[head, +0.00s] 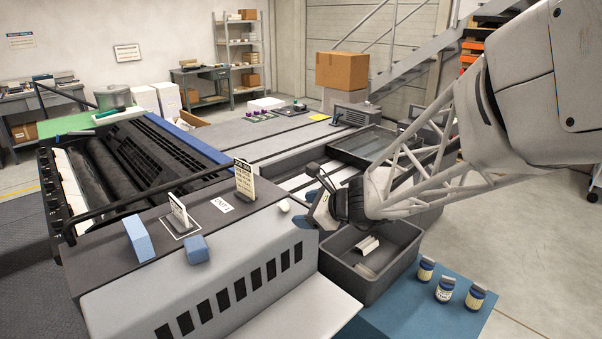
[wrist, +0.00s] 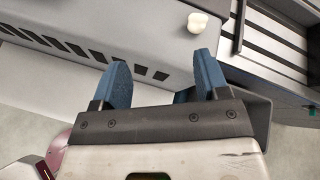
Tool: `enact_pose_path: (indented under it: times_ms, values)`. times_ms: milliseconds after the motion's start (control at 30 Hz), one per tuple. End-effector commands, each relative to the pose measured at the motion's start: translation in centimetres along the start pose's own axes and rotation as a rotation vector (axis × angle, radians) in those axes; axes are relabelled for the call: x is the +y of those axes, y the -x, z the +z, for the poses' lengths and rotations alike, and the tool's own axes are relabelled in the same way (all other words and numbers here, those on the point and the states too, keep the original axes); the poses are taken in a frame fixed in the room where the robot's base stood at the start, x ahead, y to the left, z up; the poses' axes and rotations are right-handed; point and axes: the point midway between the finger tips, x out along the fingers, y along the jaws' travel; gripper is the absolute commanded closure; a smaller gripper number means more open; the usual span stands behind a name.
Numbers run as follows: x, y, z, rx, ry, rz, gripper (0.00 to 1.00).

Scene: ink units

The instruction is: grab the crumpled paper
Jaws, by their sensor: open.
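The crumpled paper (head: 284,205) is a small cream-white lump on the right end of the machine's grey top. It also shows in the wrist view (wrist: 197,22), near the top edge, beyond the right fingertip. My gripper (head: 306,208) is just to the right of the paper in the head view, at the machine's end. In the wrist view my gripper (wrist: 162,62) has its two blue fingers spread apart with nothing between them. The paper is outside the fingers and does not appear to be touched.
A grey bin (head: 344,272) holding some pale scraps stands below my gripper. Three blue-capped jars (head: 444,289) stand on a blue mat (head: 400,315). A light blue block (head: 139,239), a smaller blue block (head: 197,249) and upright signs (head: 244,180) stand on the machine top.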

Motion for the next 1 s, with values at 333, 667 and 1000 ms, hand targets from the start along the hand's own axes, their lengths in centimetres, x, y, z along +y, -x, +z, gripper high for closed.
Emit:
enact_pose_path:
  times_ms: [333,667,1000]
  values:
    - [-4.0,-5.6,-2.7,-0.051,-0.406,-0.148,0.32]
    - [-4.8,-6.5,-3.4,-0.061,-0.487,-0.179,0.32]
    - [-4.8,-7.0,-3.4,-0.061,-0.485,-0.178,0.32]
